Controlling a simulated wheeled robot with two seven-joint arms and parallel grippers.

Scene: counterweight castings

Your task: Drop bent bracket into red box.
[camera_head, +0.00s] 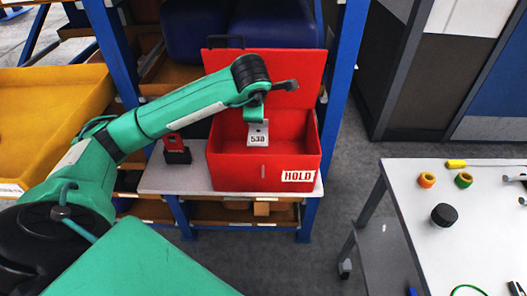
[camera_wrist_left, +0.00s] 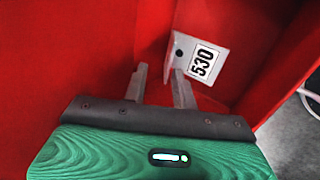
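The bent bracket (camera_wrist_left: 197,62) is a pale metal plate with a hole and a 530 label. It also shows in the head view (camera_head: 258,134), below my left wrist and within the outline of the open red box (camera_head: 240,172). My left gripper (camera_wrist_left: 159,70) is over the box, pointing down into it. Its two fingers are apart, with red box surface visible between them. The bracket lies beyond the right-hand fingertip, not between the fingers. I cannot tell whether it touches the box. My right gripper is not in view.
The red box has a raised lid and a HOLD label, and stands on a grey shelf (camera_head: 160,183) between blue posts. A red-and-black item (camera_head: 176,150) stands left of it. A yellow bin (camera_head: 50,110) is at left. A white table (camera_head: 450,225) at right holds small parts.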

